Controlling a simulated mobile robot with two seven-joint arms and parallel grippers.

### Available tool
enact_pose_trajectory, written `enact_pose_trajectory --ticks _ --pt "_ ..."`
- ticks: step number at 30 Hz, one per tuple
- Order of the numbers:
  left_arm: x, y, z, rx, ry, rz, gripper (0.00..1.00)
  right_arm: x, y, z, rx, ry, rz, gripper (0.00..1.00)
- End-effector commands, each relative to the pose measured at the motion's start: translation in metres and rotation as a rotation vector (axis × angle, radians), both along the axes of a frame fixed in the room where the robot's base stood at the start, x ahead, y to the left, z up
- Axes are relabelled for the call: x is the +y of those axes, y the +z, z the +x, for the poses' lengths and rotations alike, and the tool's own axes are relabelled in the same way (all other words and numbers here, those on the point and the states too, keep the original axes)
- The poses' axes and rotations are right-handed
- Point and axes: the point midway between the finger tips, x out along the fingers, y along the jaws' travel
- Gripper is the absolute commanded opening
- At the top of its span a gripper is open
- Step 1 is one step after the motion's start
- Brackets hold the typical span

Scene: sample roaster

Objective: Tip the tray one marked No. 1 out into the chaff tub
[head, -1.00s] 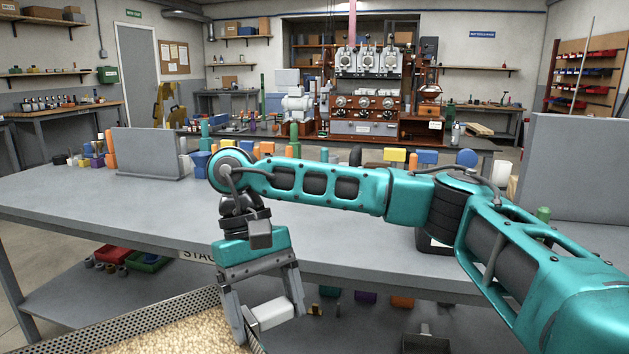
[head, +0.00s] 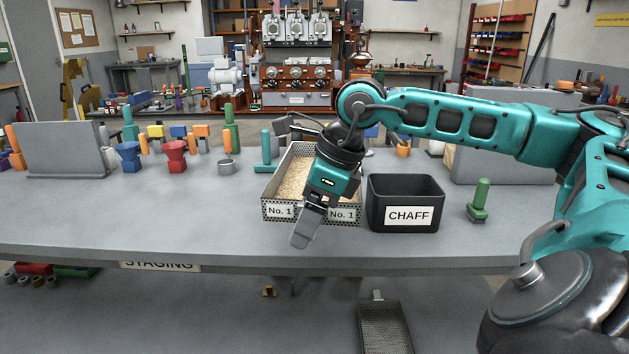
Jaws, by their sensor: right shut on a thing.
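The tray marked No. 1 (head: 270,193) is a perforated metal tray of pale grain. It sits at or just over the table, level as far as I can see. Two No. 1 labels show on its front, one on each side of my gripper. My right gripper (head: 303,236) is shut at the middle of its front side; the exact grip is hidden behind the fingers and wrist. The black chaff tub (head: 376,217), labelled CHAFF, stands just right of the tray, with a narrow gap. Its visible inside looks dark. My left gripper is not in view.
A green-handled tool (head: 480,200) stands right of the tub. A grey upright panel (head: 66,150), a blue funnel (head: 129,157) and a red funnel (head: 175,156) stand at the left. The front left of the table (head: 130,218) is clear. A dark mesh tray (head: 385,330) lies below.

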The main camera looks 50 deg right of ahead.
Motion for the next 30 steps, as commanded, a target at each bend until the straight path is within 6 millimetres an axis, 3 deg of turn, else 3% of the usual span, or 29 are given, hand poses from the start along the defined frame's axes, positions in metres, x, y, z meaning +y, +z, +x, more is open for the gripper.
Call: enact_pose_trajectory --ticks 3,9,30 --pt "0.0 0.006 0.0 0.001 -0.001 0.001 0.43 -0.008 0.022 -0.004 -0.002 -0.188 -0.005 0.33" --pt "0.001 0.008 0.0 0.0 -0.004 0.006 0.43 -0.009 0.04 -0.006 -0.001 -0.366 -0.001 0.33" --pt "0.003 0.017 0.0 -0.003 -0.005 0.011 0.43 -0.002 0.052 -0.004 -0.002 -0.4 0.04 0.33"
